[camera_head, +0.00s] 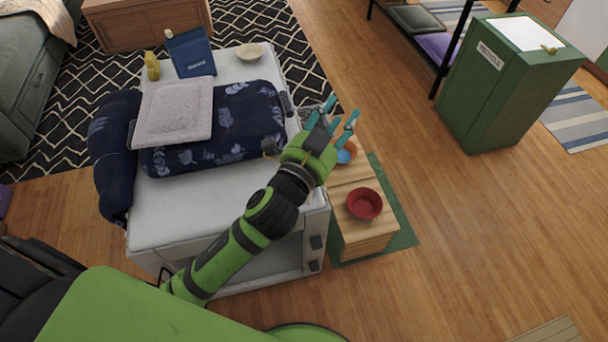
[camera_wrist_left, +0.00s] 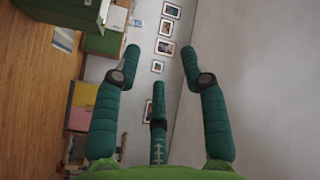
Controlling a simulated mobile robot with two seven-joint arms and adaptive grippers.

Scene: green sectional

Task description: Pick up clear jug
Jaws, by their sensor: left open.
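I cannot make out a clear jug in either view. My left gripper (camera_head: 335,119) is open and empty, with its teal fingers spread. In the head view it shows over the right edge of the white appliance (camera_head: 185,215) and the far end of the wooden box (camera_head: 355,225). The fingers also show apart in the left wrist view (camera_wrist_left: 160,75), with nothing between them. That view looks toward a wall with picture frames. My right gripper is not in view.
The appliance top holds a navy leaf-patterned cloth (camera_head: 240,125), grey towel (camera_head: 175,113), yellow bottle (camera_head: 152,66), blue bag (camera_head: 191,54) and pale bowl (camera_head: 249,51). A red bowl (camera_head: 364,203) and partly hidden orange bowl (camera_head: 346,153) sit on the wooden box.

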